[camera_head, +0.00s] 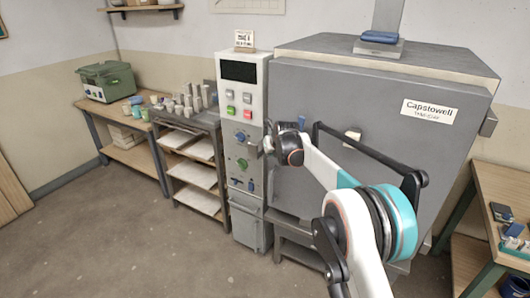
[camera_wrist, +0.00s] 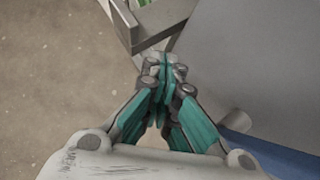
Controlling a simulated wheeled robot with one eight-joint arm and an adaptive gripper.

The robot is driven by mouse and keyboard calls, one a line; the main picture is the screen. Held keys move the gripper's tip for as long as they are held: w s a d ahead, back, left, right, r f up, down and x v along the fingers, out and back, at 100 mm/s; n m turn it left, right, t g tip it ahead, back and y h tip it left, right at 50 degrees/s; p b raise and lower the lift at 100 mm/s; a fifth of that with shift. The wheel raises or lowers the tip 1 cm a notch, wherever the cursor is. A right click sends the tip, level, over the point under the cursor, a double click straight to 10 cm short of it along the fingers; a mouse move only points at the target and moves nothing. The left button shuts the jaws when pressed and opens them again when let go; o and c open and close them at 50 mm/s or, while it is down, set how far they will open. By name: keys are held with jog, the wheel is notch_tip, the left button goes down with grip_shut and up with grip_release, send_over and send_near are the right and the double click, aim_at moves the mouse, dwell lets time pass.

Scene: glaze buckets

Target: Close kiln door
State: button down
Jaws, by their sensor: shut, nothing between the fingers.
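The kiln (camera_head: 300,80) is a large grey box with a sloped top. Its grey front door (camera_head: 440,145) carries a "Capstowell" label and a black bar handle (camera_head: 375,152), partly behind my arm. The door looks shut or nearly shut; I cannot tell whether a gap remains at its left edge. My gripper (camera_head: 268,146) is at the door's left edge, beside the control panel. In the wrist view my gripper (camera_wrist: 165,75) has its teal fingers together and empty. A grey surface, apparently the door (camera_wrist: 255,65), fills the right side there; contact is unclear.
The white control cabinet (camera_head: 240,105) with coloured buttons stands left of the kiln. A rack (camera_head: 190,180) of shelves and a workbench (camera_head: 110,105) with a green case stand further left. A wooden table (camera_head: 500,185) is at the right. The floor at front left is clear.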

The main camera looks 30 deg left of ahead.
jog(key=s+r+p, duration=0.3)
jog(key=s+r, duration=0.4)
jog(key=shift+s, duration=0.15)
jog(key=shift+d, duration=0.1)
